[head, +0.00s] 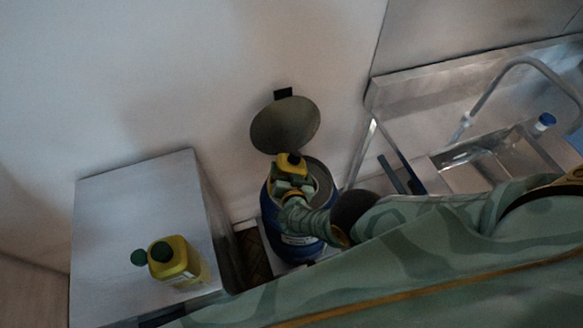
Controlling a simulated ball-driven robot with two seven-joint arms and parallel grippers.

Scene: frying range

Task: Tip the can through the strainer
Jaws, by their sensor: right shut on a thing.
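A blue drum (272,217) stands on the floor in the middle of the view, its top open. My right gripper (291,184) is over the drum's mouth and shut on a yellow can (290,165) with a dark top. The can appears tilted; whether anything flows from it cannot be seen. The gripper, can and arm hide much of the drum's mouth. My left gripper is not in view.
A second yellow can (172,260) stands on the metal cabinet (120,215) at left, with dark green round parts at its top. A metal sink (490,165) with a curved tap (500,75) and a blue-capped bottle (544,123) is at right.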

